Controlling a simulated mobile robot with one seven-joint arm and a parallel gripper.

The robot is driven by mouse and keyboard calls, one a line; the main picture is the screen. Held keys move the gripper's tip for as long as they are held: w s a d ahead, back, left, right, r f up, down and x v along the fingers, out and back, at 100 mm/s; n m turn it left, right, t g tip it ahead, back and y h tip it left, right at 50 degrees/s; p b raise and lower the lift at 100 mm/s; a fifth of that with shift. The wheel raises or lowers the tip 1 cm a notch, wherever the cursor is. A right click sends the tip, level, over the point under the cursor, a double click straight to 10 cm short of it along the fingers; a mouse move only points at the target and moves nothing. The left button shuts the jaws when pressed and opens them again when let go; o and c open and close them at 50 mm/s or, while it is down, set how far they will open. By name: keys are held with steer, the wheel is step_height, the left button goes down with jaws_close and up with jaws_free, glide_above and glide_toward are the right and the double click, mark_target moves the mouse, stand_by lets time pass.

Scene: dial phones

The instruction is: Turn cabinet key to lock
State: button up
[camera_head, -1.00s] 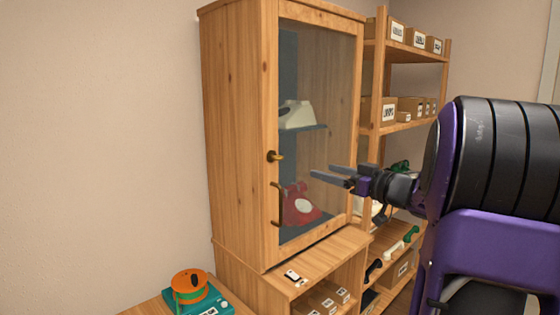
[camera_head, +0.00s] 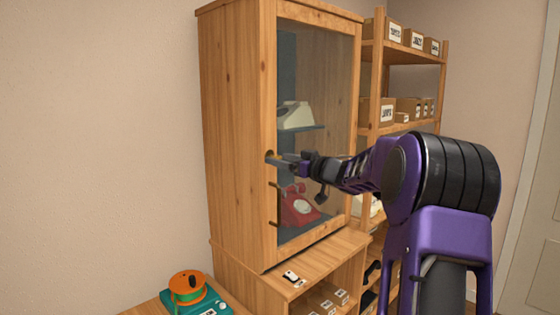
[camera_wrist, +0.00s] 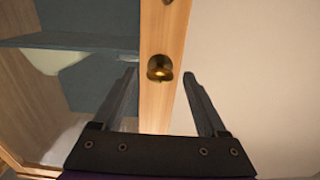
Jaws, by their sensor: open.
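The wooden cabinet (camera_head: 232,130) has a glass door and stands at the centre in the head view. Its brass key (camera_wrist: 160,68) sits in the door's wooden frame strip in the wrist view, just beyond and between my fingertips. In the head view the key is mostly hidden at my fingertips, by the dark lock (camera_head: 269,156). My gripper (camera_head: 286,160) is open and points at the key. In the wrist view the two fingers of my gripper (camera_wrist: 158,80) are spread apart, one on each side of the key. I see no contact with the key.
The door's dark handle (camera_head: 274,205) is just below the key. Behind the glass are a red phone (camera_head: 299,207) and a white phone (camera_head: 295,115). Shelves with boxes (camera_head: 380,112) stand at the right.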

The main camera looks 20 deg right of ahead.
steer(key=shift+w+a, duration=0.2)
steer(key=shift+w, duration=0.3)
jaws_close()
